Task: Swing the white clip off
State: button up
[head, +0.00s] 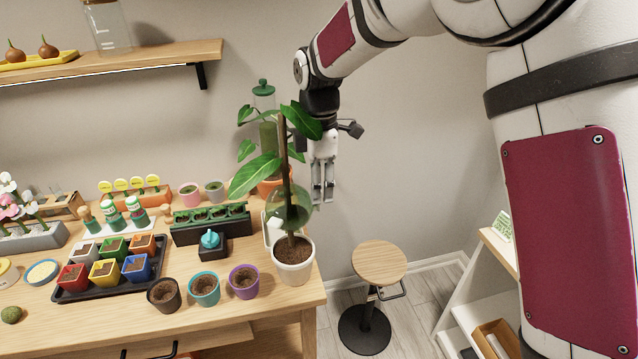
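A white angular piece (271,228), possibly the clip, shows at the left of the plant's stem. It is partly hidden by a translucent green globe (290,207), and I cannot tell what it is fastened to. The tall leafy plant (256,176) stands with a brown stake (284,150) in a white pot (294,272) at the table's right corner. My gripper (323,198) points down just right of the plant, above the globe's right side, apart from the white piece. Its fingers look close together with nothing visible between them; the gap is too small to judge.
A green planter tray (210,232) and teal-topped dark block (212,250) stand left of the plant. Brown, teal (204,289) and purple pots (244,281) line the front edge. A stool (379,262) stands right. Open room lies right of my gripper.

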grip_shut()
jog(key=shift+d, duration=0.1)
jog(key=shift+w+d+f+g+y+b, duration=0.35)
jog(key=shift+d+y, duration=0.4)
jog(key=shift+y, duration=0.85)
jog(key=shift+w+d+f+g+y+b, duration=0.25)
jog(key=shift+d+f+g+y, duration=0.4)
jog(key=shift+y, duration=0.95)
jog(key=shift+w+d+f+g+y+b, duration=0.15)
jog(key=shift+d+f+g+y+b, duration=0.2)
jog(key=shift+d+y, duration=0.9)
jog(key=shift+a+y, duration=0.35)
jog(key=shift+y, duration=0.1)
grip_release()
